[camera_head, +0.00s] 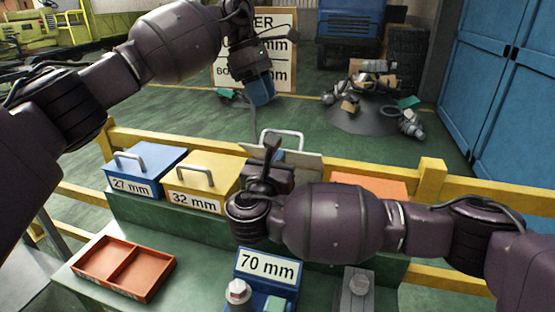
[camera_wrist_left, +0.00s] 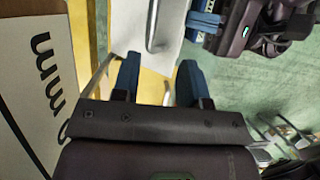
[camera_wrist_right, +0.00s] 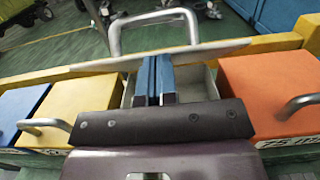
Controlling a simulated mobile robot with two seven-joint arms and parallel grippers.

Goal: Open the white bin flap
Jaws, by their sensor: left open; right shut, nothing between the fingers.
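The white bin flap (camera_head: 308,164) stands raised behind the row of bins, its metal handle (camera_head: 282,134) uppermost. In the right wrist view the flap (camera_wrist_right: 190,53) is seen nearly edge-on, with its handle (camera_wrist_right: 153,25) above and the grey bin interior (camera_wrist_right: 200,82) below. My right gripper (camera_wrist_right: 160,58) is shut and empty, its blue fingers over the bin opening close to the flap; contact cannot be told. My left gripper (camera_head: 262,92) is open and empty, higher and beyond the bins. In the left wrist view the flap (camera_wrist_left: 172,45) lies beyond its spread fingers (camera_wrist_left: 158,72).
A blue 27 mm bin (camera_head: 133,185) and a yellow 32 mm bin (camera_head: 192,198) stand left of it, an orange bin (camera_wrist_right: 265,95) right. A yellow rail (camera_head: 440,181) runs behind. An orange tray (camera_head: 125,262) and a blue 70 mm box (camera_head: 270,264) are in front.

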